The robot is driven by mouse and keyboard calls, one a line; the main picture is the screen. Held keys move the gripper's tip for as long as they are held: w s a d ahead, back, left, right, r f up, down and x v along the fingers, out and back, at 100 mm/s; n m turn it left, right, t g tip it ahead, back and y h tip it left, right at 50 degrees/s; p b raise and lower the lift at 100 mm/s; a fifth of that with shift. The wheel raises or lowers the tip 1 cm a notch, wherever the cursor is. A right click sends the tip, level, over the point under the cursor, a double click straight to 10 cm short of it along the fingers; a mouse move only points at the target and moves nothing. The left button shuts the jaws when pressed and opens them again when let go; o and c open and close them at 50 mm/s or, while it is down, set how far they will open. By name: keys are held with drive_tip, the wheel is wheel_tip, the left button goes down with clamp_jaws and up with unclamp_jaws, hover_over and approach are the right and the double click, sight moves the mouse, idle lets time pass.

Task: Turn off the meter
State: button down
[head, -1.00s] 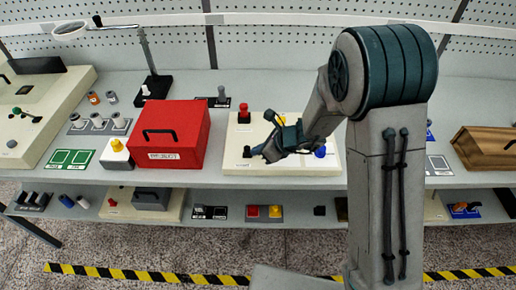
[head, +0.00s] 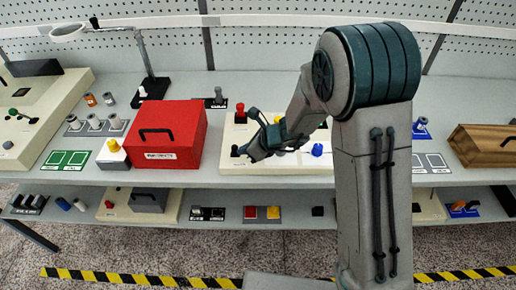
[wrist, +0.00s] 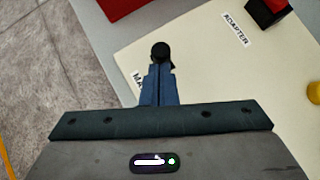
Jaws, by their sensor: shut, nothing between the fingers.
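A cream panel (head: 228,166) lies on the upper shelf, right of the red box. It carries a red-topped black control (head: 240,113) at its back, a blue knob (head: 317,150) at its right and a small black knob (head: 234,150) at its front left. My gripper (head: 244,153) is shut and low over the panel's front left. In the wrist view its closed blue fingers (wrist: 160,78) point at the black knob (wrist: 161,50); I cannot tell if they touch it. A label beside the fingers is partly hidden, so I cannot read it as the meter's. Another label reads "ADAPTER" (wrist: 236,29).
The red box (head: 172,135) stands close left of the panel. A white and yellow button unit (head: 113,153) is further left. A wooden box (head: 485,146) is at the right. The lower shelf holds several small switch units. Striped tape (head: 140,279) marks the floor.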

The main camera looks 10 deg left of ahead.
drive_tip(key=d, duration=0.1)
drive_tip(key=s+d+b, duration=0.1)
drive_tip(key=d, duration=0.1)
drive_tip(key=shift+d+f, duration=0.1)
drive_tip(key=shift+d, duration=0.15)
drive_tip(key=v, duration=1)
drive_tip(key=shift+s, duration=0.15)
drive_tip(key=shift+d, duration=0.15)
